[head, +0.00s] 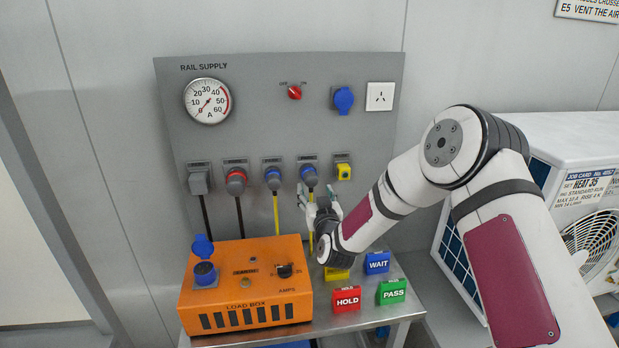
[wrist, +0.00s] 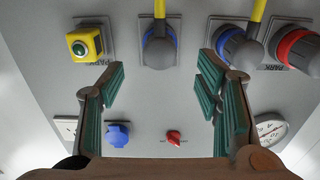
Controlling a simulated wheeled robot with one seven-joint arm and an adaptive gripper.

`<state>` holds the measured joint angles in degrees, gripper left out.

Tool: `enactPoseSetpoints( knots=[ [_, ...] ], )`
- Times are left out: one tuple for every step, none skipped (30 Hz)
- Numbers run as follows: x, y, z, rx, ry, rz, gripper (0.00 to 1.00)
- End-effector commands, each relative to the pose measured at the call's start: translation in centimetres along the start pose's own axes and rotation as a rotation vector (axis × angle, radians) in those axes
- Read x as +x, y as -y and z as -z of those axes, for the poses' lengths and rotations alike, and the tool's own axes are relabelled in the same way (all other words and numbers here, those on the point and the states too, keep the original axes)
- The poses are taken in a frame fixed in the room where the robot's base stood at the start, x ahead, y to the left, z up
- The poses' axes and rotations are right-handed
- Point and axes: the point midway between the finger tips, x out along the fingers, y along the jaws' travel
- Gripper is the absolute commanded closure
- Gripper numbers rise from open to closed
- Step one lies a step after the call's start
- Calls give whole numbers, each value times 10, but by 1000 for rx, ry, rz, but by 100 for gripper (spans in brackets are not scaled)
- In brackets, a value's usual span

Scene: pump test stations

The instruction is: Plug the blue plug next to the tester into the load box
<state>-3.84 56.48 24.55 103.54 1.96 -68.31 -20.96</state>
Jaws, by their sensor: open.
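The blue plug (head: 309,178) beside the yellow tester (head: 343,171) sits in a parking holder on the grey panel, with a yellow cable hanging from it. In the wrist view this blue plug (wrist: 158,50) appears between and beyond my fingertips, and the tester (wrist: 86,45) is to its left. My gripper (head: 318,197) is open and empty, just in front of and below the plug. No contact with the plug is visible. The orange load box (head: 282,307) stands on the bench, with its blue socket (head: 204,273) at the left and the socket's lid raised.
A second blue plug (head: 273,178) and a red plug (head: 236,182) are parked to the left. The panel also has a blue socket (head: 343,100) and a gauge (head: 208,101). HOLD (head: 347,299), WAIT (head: 377,262) and PASS (head: 392,291) blocks stand right of the load box.

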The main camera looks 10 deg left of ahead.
Motion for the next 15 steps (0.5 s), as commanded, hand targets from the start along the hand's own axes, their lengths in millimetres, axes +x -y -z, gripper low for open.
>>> enactPoseSetpoints(
  knots=[
    [0,0,0,0,1,0,42],
    [0,0,0,0,1,0,42],
    [0,0,0,0,1,0,42],
    [0,0,0,0,1,0,42],
    [1,0,0,0,1,0,42],
    [2,0,0,0,1,0,42],
    [3,0,-1,0,1,0,42],
    [5,-1,-1,0,1,0,42],
    [8,-1,-1,0,1,0,42],
    [11,-1,-2,0,0,0,42],
    [14,-1,-2,0,0,-1,42],
    [19,-2,-2,0,0,-1,42],
    [22,-2,-2,0,0,-1,42],
    [26,-2,-3,-1,0,-1,42],
    [32,-2,-3,-1,0,-1,42]
  ],
)
